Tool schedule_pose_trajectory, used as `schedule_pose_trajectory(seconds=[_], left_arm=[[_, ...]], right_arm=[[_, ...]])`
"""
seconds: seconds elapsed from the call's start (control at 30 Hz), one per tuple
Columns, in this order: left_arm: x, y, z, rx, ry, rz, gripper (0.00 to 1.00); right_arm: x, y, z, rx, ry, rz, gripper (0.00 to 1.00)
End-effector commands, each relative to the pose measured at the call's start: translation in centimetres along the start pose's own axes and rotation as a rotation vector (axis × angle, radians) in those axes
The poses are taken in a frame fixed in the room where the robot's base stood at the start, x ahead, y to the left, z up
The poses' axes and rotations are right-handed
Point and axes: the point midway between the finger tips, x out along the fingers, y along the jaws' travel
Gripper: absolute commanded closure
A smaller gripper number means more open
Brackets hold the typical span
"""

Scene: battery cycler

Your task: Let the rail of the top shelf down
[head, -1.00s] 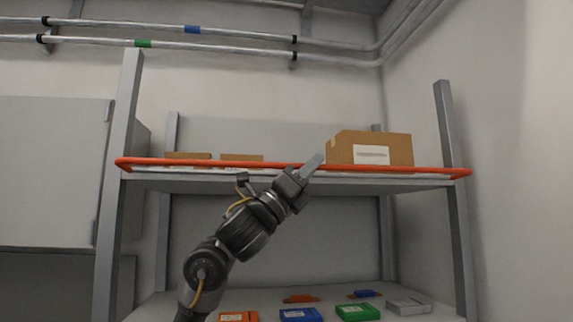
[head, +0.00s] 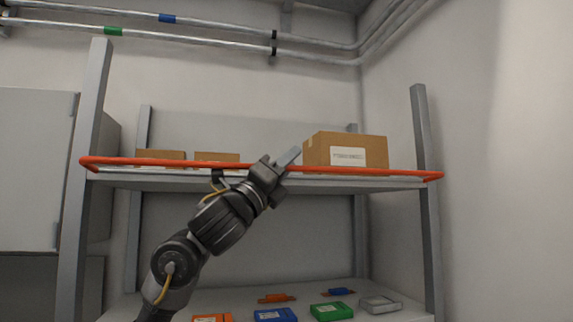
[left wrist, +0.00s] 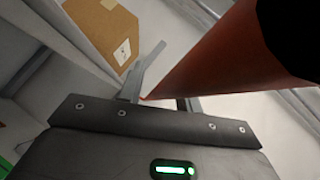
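The orange rail (head: 395,173) runs along the front of the top shelf (head: 340,183), at the raised level of the shelf edge. In the head view my left gripper (head: 287,157) is at the middle of the rail, with a finger rising past it just left of the large box. In the left wrist view the rail (left wrist: 215,62) looms large and tapers down to the left gripper (left wrist: 163,90). The fingers stand apart there; the rail hides part of the right-hand one. I cannot tell whether they touch the rail. My right gripper is not in view.
A large cardboard box (head: 370,151) and two low boxes (head: 217,157) stand on the top shelf. Below are blue (head: 275,315), green (head: 331,312) and other coloured units on the lower shelf. Grey posts (head: 425,130) flank the rack. Pipes cross the wall above.

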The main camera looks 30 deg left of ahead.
Motion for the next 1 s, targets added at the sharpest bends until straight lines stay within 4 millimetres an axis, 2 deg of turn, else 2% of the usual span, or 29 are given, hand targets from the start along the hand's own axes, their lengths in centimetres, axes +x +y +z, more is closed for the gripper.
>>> schedule_pose_trajectory(seconds=[0.17, 0.27, 0.5, 0.7, 0.83, 1.0], left_arm=[[-0.3, 0.0, 0.0, 0.002, -0.001, -0.002, 0.66], [-1.5, 0.1, -0.1, 0.002, -0.001, -0.003, 0.66], [-6.3, 0.3, -0.3, 0.005, -0.002, -0.002, 0.66], [-9.4, 0.2, -0.2, 0.003, -0.001, -0.001, 0.66], [-10.5, 0.2, -0.1, 0.001, 0.000, 0.000, 0.66], [-10.9, 0.1, 0.0, 0.000, 0.000, 0.001, 0.66]], right_arm=[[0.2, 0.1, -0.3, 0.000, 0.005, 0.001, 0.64], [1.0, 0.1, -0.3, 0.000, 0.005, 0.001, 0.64], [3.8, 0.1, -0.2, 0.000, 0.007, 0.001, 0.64], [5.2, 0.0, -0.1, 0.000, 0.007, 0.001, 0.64], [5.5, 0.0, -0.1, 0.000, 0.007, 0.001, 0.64], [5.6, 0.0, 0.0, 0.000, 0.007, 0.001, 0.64]])
